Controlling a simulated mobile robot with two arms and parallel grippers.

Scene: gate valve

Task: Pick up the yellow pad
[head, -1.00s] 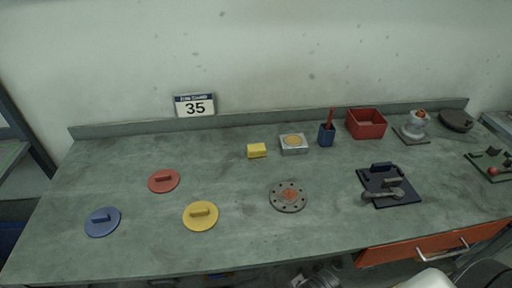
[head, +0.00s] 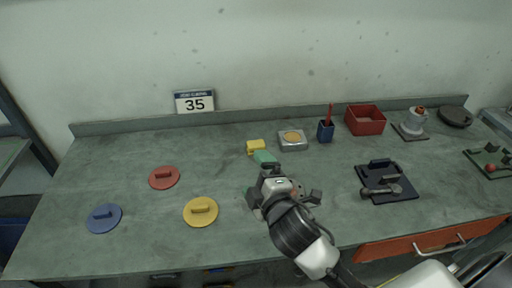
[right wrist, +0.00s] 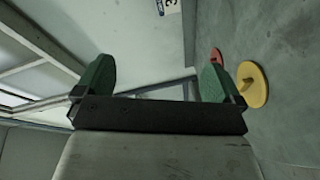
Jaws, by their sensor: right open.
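A small yellow block-shaped pad (head: 256,146) lies on the workbench in the head view, left of a grey metal box. My right gripper (head: 265,160) is just in front of it, with a green fingertip close to its near side; I cannot tell whether they touch. The right wrist view shows this gripper (right wrist: 155,82) open, its two green fingers wide apart with nothing between them. The pad is not visible there. A yellow disc with a handle (head: 201,212) lies further left and nearer; it also shows in the right wrist view (right wrist: 253,85). My left gripper is not in view.
The grey box (head: 293,140), a blue cup (head: 326,132) and a red bin (head: 366,121) stand right of the pad. A red disc (head: 164,177) and a blue disc (head: 103,218) lie left. A dark tool tray (head: 387,184) lies right. My right arm mostly hides a round flange.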

